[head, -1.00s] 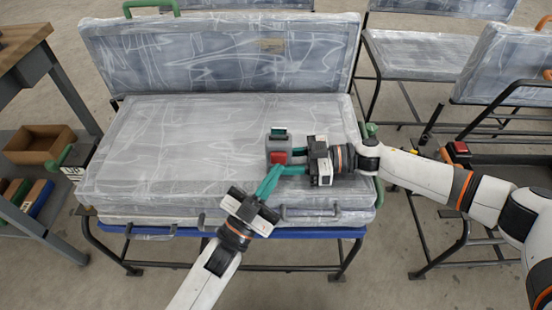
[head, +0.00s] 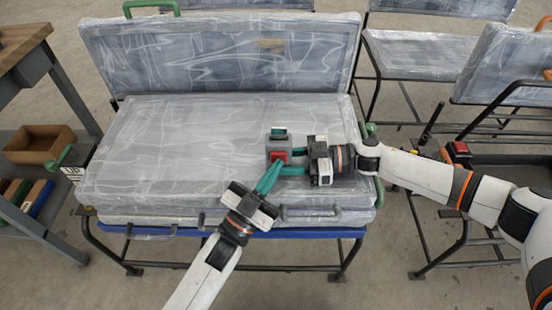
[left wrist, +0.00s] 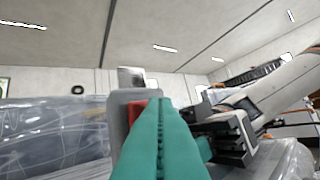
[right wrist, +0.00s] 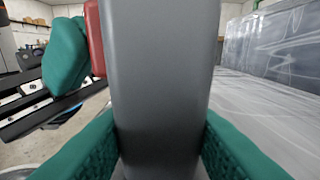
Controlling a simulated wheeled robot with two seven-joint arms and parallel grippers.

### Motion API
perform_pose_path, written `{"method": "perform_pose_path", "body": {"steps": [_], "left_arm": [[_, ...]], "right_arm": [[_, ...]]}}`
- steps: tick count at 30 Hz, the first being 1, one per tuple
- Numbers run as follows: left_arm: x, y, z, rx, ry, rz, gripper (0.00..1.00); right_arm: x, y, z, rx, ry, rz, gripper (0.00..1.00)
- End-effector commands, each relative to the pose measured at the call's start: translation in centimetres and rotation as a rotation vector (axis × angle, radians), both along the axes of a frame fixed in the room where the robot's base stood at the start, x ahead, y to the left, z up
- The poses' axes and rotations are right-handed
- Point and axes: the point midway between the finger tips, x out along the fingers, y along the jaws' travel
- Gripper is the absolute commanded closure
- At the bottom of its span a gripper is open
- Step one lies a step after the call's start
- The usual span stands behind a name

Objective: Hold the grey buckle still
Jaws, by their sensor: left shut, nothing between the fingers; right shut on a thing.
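The grey buckle (head: 273,148) with a red button (head: 279,156) is held upright above the plastic-wrapped seat, near its right end. My right gripper (head: 292,161) is shut on the buckle from the right. In the right wrist view the buckle's grey body (right wrist: 165,80) stands between the teal fingers. My left gripper (head: 275,169) is shut and empty, with its fingertips close to the buckle's red-button side. In the left wrist view its closed fingers (left wrist: 160,125) partly hide the buckle (left wrist: 123,105). I cannot tell whether they touch the button.
The wrapped seat (head: 150,150) lies under both grippers, with its wrapped backrest (head: 200,55) behind. A workbench with a wooden bin (head: 40,148) is at the left. More wrapped seats (head: 420,55) on black frames stand at the right. Space above the seat's left part is free.

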Motion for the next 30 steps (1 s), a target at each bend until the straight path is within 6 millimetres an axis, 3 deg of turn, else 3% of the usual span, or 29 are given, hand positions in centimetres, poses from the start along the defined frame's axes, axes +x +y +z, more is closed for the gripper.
{"method": "perform_pose_path", "body": {"steps": [9,30], "left_arm": [[0.2,0.0,0.0,0.0,0.001,0.001,1.0],[-1.6,0.0,0.0,0.0,0.001,0.0,1.0]], "right_arm": [[0.0,0.0,0.0,0.001,-0.001,0.001,0.91],[0.0,0.0,0.0,0.001,0.0,0.001,0.91]]}}
